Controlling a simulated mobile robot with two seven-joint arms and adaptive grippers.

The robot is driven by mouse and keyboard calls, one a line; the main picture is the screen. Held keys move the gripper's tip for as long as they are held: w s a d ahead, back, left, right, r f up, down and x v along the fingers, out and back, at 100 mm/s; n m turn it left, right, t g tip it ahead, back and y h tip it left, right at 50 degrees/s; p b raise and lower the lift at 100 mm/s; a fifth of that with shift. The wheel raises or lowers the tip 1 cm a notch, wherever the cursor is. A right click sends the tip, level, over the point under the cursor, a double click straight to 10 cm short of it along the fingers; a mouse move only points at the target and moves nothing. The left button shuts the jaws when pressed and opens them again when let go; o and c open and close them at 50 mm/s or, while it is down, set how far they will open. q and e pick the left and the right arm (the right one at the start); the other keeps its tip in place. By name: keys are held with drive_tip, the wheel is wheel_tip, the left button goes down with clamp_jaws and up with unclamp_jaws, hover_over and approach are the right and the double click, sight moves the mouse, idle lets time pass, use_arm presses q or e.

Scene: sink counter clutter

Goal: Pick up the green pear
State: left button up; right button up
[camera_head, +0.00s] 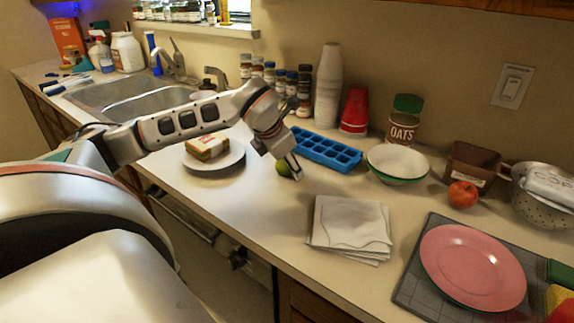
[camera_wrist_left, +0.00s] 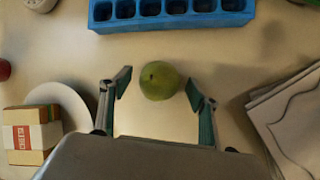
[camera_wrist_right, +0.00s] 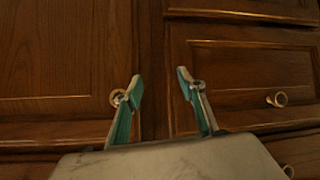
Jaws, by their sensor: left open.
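The green pear (camera_head: 284,168) sits on the counter just in front of the blue ice tray. In the left wrist view the pear (camera_wrist_left: 159,80) shows whole, round and green with a dark spot. My left gripper (camera_head: 294,172) is over it, partly hiding it in the head view. In the left wrist view the left gripper (camera_wrist_left: 158,88) is open, with a finger on each side of the pear and gaps on both sides. My right gripper (camera_wrist_right: 161,82) is open and empty in front of wooden cabinet doors, and does not show in the head view.
The blue ice tray (camera_head: 327,150) lies right behind the pear. A plate (camera_head: 216,166) with a boxed sandwich (camera_head: 207,147) stands to the left. White napkins (camera_head: 350,226) lie to the right. A bowl (camera_head: 397,162) and red cups (camera_head: 355,110) stand behind.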

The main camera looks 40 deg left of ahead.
use_arm(q)
drive_tip(key=c, duration=1.3)
drive_tip(key=shift+r, duration=0.1)
drive_tip(key=shift+r, duration=0.1)
